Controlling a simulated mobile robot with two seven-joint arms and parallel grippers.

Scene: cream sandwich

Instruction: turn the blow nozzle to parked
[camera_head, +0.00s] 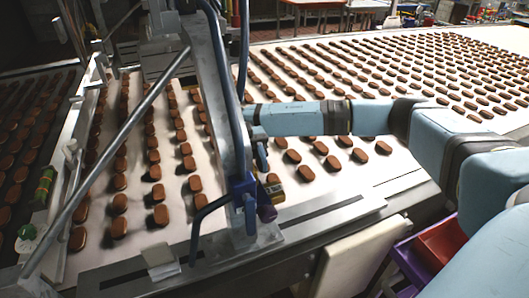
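A metal post with blue hoses stands in the middle of the view. Low on it sits a dark blue fitting (241,186) with a bent blue pipe (203,213). A purple cylindrical end (267,212) and a small brass-yellow piece (276,191) are beside it. I cannot tell which of these parts is the blow nozzle. My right arm reaches in from the right, and its gripper (261,155) is just right of the post, above the fitting. The fingers are small and partly hidden, so contact and opening are unclear. My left gripper is not in view.
Rows of brown biscuits (155,192) lie on the pale belt (215,245) around the post. A diagonal metal bar (110,155) crosses the left side. A red tray (442,240) and a purple crate (408,262) are at the lower right.

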